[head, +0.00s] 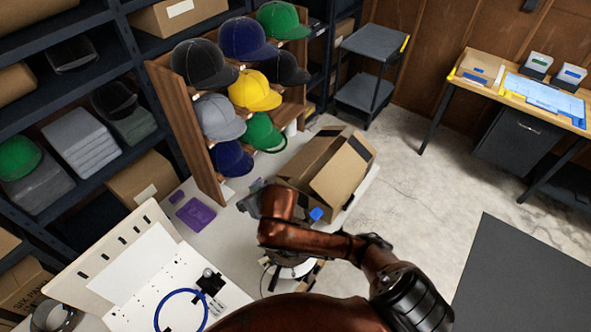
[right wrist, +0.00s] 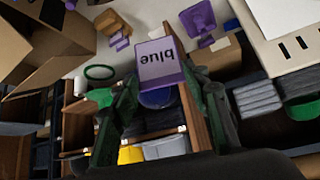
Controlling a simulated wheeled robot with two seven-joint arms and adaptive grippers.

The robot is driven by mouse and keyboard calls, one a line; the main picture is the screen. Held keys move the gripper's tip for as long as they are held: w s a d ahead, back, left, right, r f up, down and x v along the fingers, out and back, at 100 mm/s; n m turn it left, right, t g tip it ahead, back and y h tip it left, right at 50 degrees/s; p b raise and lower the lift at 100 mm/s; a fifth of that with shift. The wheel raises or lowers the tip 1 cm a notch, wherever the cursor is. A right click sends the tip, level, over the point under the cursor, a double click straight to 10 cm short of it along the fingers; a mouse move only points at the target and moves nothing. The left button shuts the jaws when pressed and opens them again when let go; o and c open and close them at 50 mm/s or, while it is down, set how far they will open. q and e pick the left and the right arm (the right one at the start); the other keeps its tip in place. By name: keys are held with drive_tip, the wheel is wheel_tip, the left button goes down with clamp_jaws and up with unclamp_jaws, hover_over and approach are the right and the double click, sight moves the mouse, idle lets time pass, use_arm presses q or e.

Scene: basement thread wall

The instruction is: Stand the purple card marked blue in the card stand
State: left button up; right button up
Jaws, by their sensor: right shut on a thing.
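The purple card marked blue (right wrist: 162,64) is between the fingertips of my right gripper (right wrist: 161,90) in the right wrist view, its lettering upside down there. In the head view the right gripper (head: 254,204) is above the white tabletop, left of the open cardboard box; its fingers are small there. A dark purple piece with a flat panel (head: 196,213) is on the table to its left and also shows in the wrist view (right wrist: 198,17). A small lavender piece (right wrist: 119,40) is near the box. I cannot tell which is the card stand. My left gripper is not in view.
An open cardboard box (head: 328,172) is right of my gripper. A wooden cap rack (head: 186,130) with several caps rises behind. A white pegboard (head: 145,262) with a blue cable stands at front left.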

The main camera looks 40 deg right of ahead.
drive_tip(key=w+f+n+y+p, duration=0.2)
drive_tip(key=w+f+n+p, duration=0.15)
drive_tip(key=w+f, duration=0.7)
drive_tip(key=w+d+f+p, duration=0.2)
drive_tip(key=w+d+f, duration=0.2)
drive_tip(key=d, duration=0.4)
drive_tip(key=w+d+f+p, duration=0.1)
drive_tip(key=w+d+f, duration=0.25)
drive_tip(key=d, duration=0.45)
drive_tip(key=shift+g, duration=0.4)
drive_tip(key=f+b, duration=0.1)
drive_tip(key=f, duration=0.1)
drive_tip(key=f+b, duration=0.3)
drive_tip(key=f, duration=0.1)
drive_tip(key=shift+s+f+b, duration=0.15)
drive_tip(key=shift+s+b, duration=0.1)
drive_tip(key=shift+b, duration=0.15)
drive_tip(key=shift+f+b, duration=0.4)
drive_tip(key=shift+f, duration=0.75)
